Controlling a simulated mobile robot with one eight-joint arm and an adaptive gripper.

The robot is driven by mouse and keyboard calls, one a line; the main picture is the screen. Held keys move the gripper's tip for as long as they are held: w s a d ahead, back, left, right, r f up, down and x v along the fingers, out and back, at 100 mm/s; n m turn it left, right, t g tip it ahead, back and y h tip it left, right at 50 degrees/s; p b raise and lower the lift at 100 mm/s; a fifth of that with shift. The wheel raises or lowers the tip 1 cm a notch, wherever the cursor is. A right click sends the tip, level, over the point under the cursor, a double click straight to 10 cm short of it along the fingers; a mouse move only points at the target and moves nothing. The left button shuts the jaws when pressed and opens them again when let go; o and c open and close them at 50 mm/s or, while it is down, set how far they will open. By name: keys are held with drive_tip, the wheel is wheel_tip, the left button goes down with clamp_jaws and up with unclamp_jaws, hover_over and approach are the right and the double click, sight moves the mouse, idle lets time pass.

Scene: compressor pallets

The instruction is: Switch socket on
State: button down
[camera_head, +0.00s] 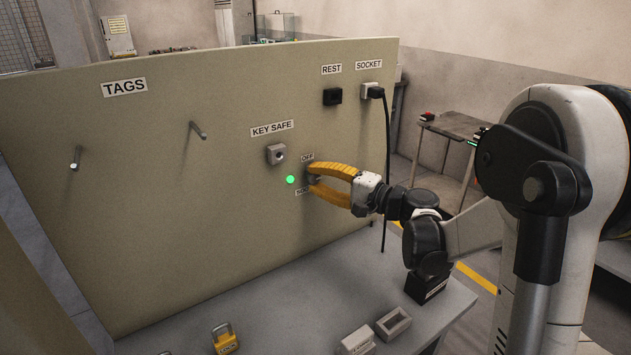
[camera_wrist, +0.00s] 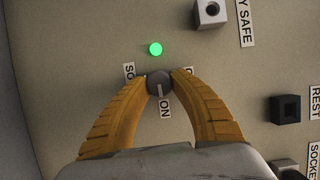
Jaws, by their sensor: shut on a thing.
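The socket switch (camera_wrist: 159,88) is a round dark grey knob on the upright beige panel. Its pale pointer line points toward the ON label (camera_wrist: 165,112) in the wrist view. A label starting "SO" (camera_wrist: 129,72) is partly hidden by a finger; the OFF label (camera_head: 307,157) shows in the head view. My gripper (camera_wrist: 159,81) has its two yellow fingers closed on the knob, one on each side; it also shows in the head view (camera_head: 312,179). A green light (camera_head: 290,180) glows beside the switch. At the SOCKET sign, a black plug (camera_head: 376,92) sits in the outlet.
The key safe (camera_head: 276,154) and black rest holder (camera_head: 332,96) are on the panel near my gripper. A black cable (camera_head: 387,170) hangs right of it. A yellow padlock (camera_head: 225,340) and grey boxes (camera_head: 393,324) are on the bench below. Two pegs project at left.

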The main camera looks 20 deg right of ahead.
drive_tip(key=shift+m, duration=0.3)
drive_tip(key=c, duration=1.1)
unclamp_jaws()
drive_tip(key=v, duration=1.2)
drive_tip(key=shift+f, duration=0.2)
drive_tip(key=shift+w, duration=0.1)
